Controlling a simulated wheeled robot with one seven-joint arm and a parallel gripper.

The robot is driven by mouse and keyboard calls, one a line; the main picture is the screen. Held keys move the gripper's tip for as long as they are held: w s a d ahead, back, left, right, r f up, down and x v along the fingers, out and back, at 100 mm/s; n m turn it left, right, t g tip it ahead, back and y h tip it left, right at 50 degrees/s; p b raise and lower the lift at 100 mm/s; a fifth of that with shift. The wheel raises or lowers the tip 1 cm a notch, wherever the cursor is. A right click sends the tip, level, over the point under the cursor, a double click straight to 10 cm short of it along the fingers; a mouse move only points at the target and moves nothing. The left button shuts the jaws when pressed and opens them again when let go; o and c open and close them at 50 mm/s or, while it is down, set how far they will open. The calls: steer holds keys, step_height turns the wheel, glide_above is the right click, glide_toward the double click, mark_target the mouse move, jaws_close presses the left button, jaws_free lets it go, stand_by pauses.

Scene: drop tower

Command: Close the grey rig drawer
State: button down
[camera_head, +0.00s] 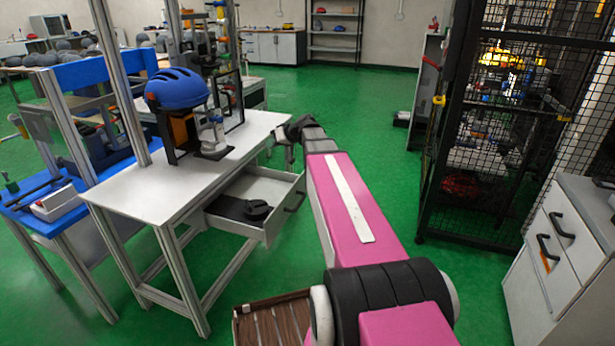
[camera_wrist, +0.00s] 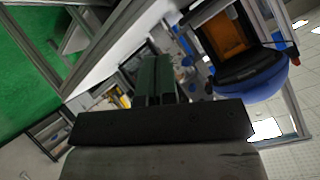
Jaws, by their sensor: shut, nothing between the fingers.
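The grey rig drawer (camera_head: 283,217) is pulled out from under the white worktable (camera_head: 150,192) in the head view. My gripper (camera_head: 272,147) is beyond the drawer, near the table's right edge and apart from the drawer front, partly hidden by my arm. In the wrist view my gripper (camera_wrist: 160,62) has its dark fingers together with nothing between them. I cannot make out the drawer in the wrist view.
A blue helmet (camera_head: 177,88) sits on a stand on the worktable, between metal uprights. A black mesh cage (camera_head: 490,140) and a white drawer cabinet (camera_head: 555,255) stand on the right. Green floor (camera_head: 345,120) is open between the table and cage.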

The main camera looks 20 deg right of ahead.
steer(key=s+d+f+m, duration=0.3)
steer(key=d+f+m, duration=0.1)
steer(key=d, duration=0.4)
steer(key=s+d+f+m, duration=0.2)
steer(key=d+f+m, duration=0.15)
steer(key=d, duration=0.55)
steer(key=s+d+f+m, duration=0.3)
steer(key=d+f+m, duration=0.1)
steer(key=d, duration=0.4)
glide_toward(303, 174)
step_height(303, 174, down, 4)
steer(key=w, duration=0.1)
steer(key=w+a, duration=0.2)
steer(key=a, duration=0.1)
steer(key=shift+w+a, duration=0.15)
steer(key=shift+a, duration=0.1)
steer(key=shift+w+a, duration=0.3)
steer(key=shift+a, duration=0.15)
steer(key=w+a, duration=1.6)
steer(key=a, duration=0.5)
steer(key=shift+w, duration=0.25)
